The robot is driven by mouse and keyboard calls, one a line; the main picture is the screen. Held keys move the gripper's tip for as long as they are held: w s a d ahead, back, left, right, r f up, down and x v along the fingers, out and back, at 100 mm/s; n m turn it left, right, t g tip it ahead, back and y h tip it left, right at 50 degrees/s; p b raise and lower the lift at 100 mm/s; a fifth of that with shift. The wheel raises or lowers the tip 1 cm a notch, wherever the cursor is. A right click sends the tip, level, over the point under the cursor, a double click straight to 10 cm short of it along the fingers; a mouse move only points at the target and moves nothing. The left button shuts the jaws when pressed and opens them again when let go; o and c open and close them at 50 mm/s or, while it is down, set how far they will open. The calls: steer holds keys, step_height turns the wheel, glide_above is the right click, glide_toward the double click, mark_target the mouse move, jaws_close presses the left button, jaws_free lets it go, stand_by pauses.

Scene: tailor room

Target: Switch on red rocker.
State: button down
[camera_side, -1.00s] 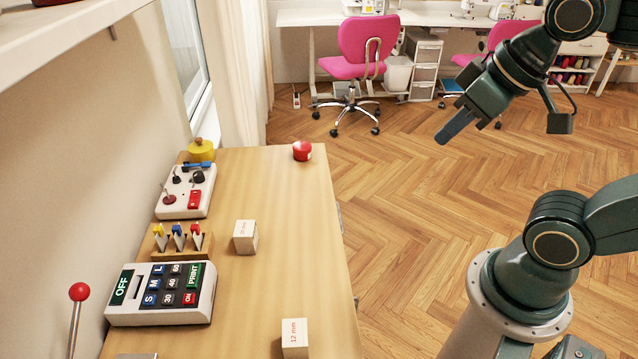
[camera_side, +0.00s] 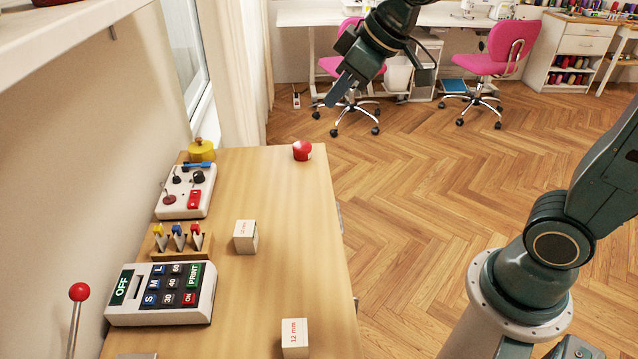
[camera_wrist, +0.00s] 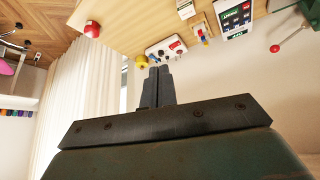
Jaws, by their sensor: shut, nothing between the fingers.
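The red rocker (camera_side: 194,199) sits on the near right part of a white switch box (camera_side: 172,210) at the left side of the wooden bench. It also shows as a small red patch in the wrist view (camera_wrist: 175,45). Whether it is on or off is too small to tell. The box also carries dark knobs and a red-based toggle lever. My gripper (camera_side: 337,92) is shut and empty, high beyond the far right of the bench, well apart from the box. In the wrist view its shut fingers (camera_wrist: 158,72) point toward the box.
A red mushroom button (camera_side: 302,150) stands at the bench's far edge and a yellow-knobbed item (camera_side: 201,150) behind the box.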

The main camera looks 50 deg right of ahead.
steer(key=w+a+f+n+y, duration=0.1)
steer(key=w+a+f, duration=0.3)
steer(key=w+f, duration=0.4)
steer(key=w+a+f+n+y, duration=0.2)
steer(key=w+a+f+n, duration=0.2)
steer(key=w+f, duration=0.5)
steer(key=w, duration=0.8)
steer(key=shift+w+t+y, duration=0.2)
steer(key=shift+t+y, duration=0.1)
steer(key=shift+t, duration=0.1)
steer(key=shift+a+f, duration=0.1)
glide_above(192, 191)
steer(key=s+d, duration=0.1)
steer(key=s, duration=0.2)
steer(key=f, duration=0.7)
steer(key=shift+w, duration=0.2)
steer(key=shift+d+f, duration=0.2)
steer(key=shift+f, duration=0.8)
steer(key=shift+w+d+f, duration=0.1)
steer(key=shift+w+f, duration=0.05)
steer(key=shift+f, duration=0.7)
steer(key=shift+f, duration=0.1)
